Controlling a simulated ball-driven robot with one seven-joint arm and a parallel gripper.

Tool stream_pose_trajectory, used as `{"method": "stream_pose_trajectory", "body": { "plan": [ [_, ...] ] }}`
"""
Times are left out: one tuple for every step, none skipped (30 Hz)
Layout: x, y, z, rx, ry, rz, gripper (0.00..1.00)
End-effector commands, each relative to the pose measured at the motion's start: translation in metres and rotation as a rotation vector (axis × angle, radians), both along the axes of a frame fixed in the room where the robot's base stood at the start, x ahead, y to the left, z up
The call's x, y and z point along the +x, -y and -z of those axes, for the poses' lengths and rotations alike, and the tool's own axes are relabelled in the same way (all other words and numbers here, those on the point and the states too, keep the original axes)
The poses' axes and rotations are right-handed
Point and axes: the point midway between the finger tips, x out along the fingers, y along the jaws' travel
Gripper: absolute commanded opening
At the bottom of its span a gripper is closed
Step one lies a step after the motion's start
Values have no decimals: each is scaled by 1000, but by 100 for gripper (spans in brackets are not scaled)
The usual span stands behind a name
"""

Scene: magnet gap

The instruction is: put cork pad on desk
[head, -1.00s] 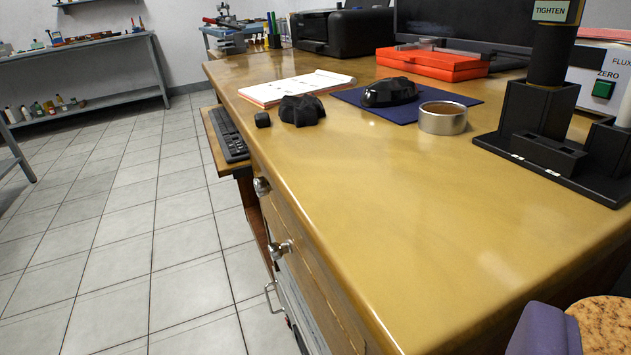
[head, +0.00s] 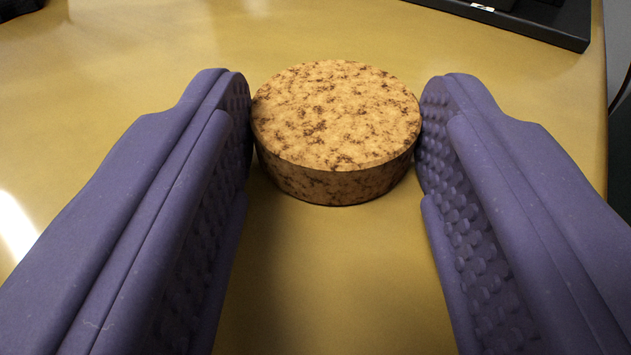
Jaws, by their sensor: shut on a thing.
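The cork pad (head: 335,115) is a thick, round, speckled brown disc. It sits between the fingertips of my gripper (head: 335,125), in the upper middle of the head view. Both purple, studded fingers touch its sides, so my gripper is shut on it. The pad is level over the yellow-brown desk (head: 330,270), and its lower edge looks to be at or very close to the desk top. I cannot tell for certain whether it rests on the surface.
A black stand base (head: 520,15) lies at the top right, beyond the pad. The desk's right edge shows at the far right. A dark object (head: 18,8) is cut off at the top left. The desk around the pad is clear.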

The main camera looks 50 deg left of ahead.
Motion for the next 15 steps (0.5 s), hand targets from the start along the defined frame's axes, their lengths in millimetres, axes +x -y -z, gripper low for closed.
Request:
{"method": "stream_pose_trajectory", "body": {
  "plan": [
    [0,0,-1,1,1,0,21],
    [0,0,-2,1,1,0,21],
    [0,0,-2,1,1,0,21],
    [0,0,-2,1,1,0,21],
    [0,0,-2,1,1,0,21],
    [0,0,-2,1,1,0,21],
    [0,0,-1,1,1,0,21],
    [0,0,0,2,1,0,21],
    [0,0,2,1,0,0,21],
    [0,0,1,1,1,0,54],
    [0,0,1,1,1,0,61],
    [0,0,1,1,1,0,70],
    [0,0,1,1,1,0,74],
    [0,0,1,1,1,0,74],
    [0,0,1,1,1,0,74]
  ]
}}
